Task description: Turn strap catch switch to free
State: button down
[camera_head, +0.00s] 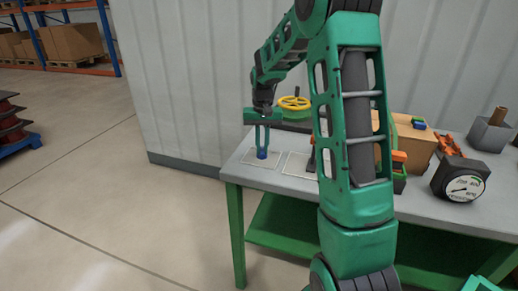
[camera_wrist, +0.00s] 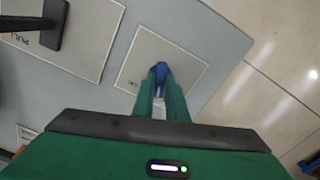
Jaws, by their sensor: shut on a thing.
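My gripper (camera_head: 262,148) points down over the left end of the grey bench. Its two green fingers are shut on a small blue piece (camera_head: 262,154), which stands at a pale square plate (camera_head: 248,158). In the wrist view the blue piece (camera_wrist: 160,70) shows between and just beyond the fingertips (camera_wrist: 160,92), in the middle of the plate (camera_wrist: 133,75). The blue piece looks like a knob and may be the strap catch switch. Its base and any markings by it are hidden by the fingers, so its setting cannot be told.
A second pale plate (camera_head: 294,165) with a dark handle (camera_wrist: 52,25) lies to its right on the bench (camera_head: 235,172). A yellow handwheel (camera_head: 294,103) stands behind. A black dial box (camera_head: 461,183) and a cardboard box (camera_head: 412,145) stand further right. Floor left of the bench is clear.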

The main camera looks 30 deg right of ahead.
aim_at(262, 150)
jog(key=n, duration=0.4)
jog(key=shift+w+r+n, duration=0.1)
jog(key=shift+w+n, duration=0.05)
jog(key=shift+n, duration=0.25)
dwell(0.4)
jog(key=c, duration=1.8)
grip_release()
jog(key=shift+o, duration=0.2)
notch_tip(262, 150, up, 11)
jog(key=shift+f, duration=0.2)
